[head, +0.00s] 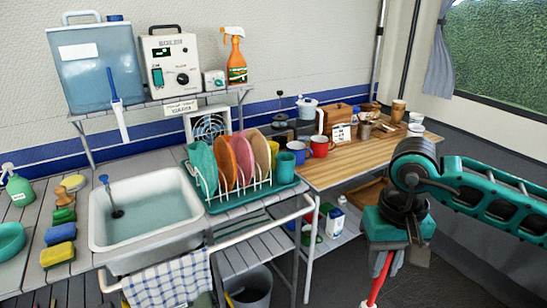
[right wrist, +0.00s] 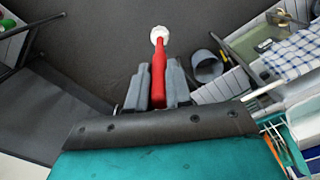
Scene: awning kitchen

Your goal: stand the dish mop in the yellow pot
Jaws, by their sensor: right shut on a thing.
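The dish mop (head: 380,278) has a red handle and hangs below my right gripper (head: 390,250), its lower end cut off by the picture edge. In the right wrist view the red handle (right wrist: 158,72) sits between the two grey fingers of the gripper (right wrist: 158,88), with a white round head (right wrist: 160,34) at its far end. The gripper is shut on the handle, in front of the wooden counter. A yellow pot-like vessel (head: 273,149) stands behind the dish rack, partly hidden by a teal cup. My left gripper is not in view.
The dish rack (head: 248,196) holds several plates. Red and blue mugs (head: 320,146) stand on the wooden counter (head: 345,172), whose front part is bare. The sink (head: 150,212) holds water. A grey bucket (head: 252,286) stands low; it also shows in the right wrist view (right wrist: 207,66).

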